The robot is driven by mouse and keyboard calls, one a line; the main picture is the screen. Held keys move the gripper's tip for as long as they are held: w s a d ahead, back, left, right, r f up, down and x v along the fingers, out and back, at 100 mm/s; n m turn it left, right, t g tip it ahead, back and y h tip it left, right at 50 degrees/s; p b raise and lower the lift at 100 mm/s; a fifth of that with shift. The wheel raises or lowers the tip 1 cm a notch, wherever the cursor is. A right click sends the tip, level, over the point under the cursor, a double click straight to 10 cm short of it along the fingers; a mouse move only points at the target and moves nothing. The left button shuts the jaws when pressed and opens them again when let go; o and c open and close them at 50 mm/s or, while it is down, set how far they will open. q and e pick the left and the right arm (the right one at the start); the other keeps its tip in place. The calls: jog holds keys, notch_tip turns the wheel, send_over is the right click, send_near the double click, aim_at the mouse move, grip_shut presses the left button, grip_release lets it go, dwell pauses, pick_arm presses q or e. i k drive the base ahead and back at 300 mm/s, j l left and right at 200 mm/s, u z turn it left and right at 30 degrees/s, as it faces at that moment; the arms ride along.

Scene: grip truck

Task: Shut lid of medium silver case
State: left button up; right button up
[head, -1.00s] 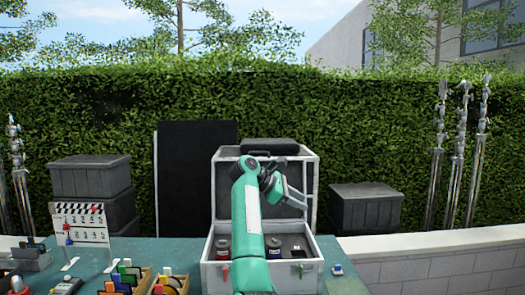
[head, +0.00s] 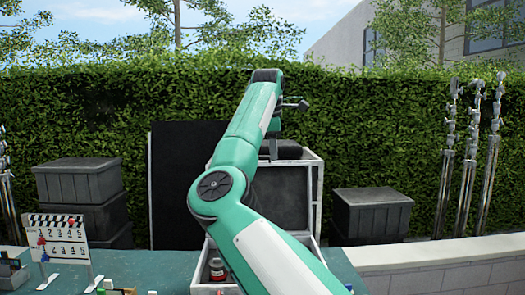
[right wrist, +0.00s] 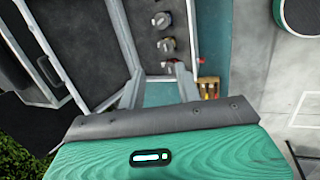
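The silver case (head: 197,279) stands on the table, with its lid (head: 317,190) raised and the dark lining facing me. My right arm crosses in front and hides much of the case. My right gripper is high near the lid's top edge, mostly hidden behind its own arm in the head view. In the right wrist view my right gripper (right wrist: 158,75) is open and empty, its fingers apart, above the case. The lid's dark panel (right wrist: 75,35) is left of the fingers, and the case body with several small items (right wrist: 164,45) is beyond them. Contact with the lid cannot be told. My left gripper is not in view.
A clapperboard (head: 58,238) stands at the left of the teal table (head: 150,262). Dark crates (head: 78,182) and a black panel (head: 180,150) are behind at left. Another crate (head: 370,213) and metal stands (head: 468,160) are behind at right, beyond a low wall (head: 450,262).

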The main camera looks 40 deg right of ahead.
aim_at(284, 192)
jog(key=i+l, duration=0.35)
jog(key=l, duration=0.15)
jog(key=i+l, duration=0.75)
jog(key=l, duration=0.2)
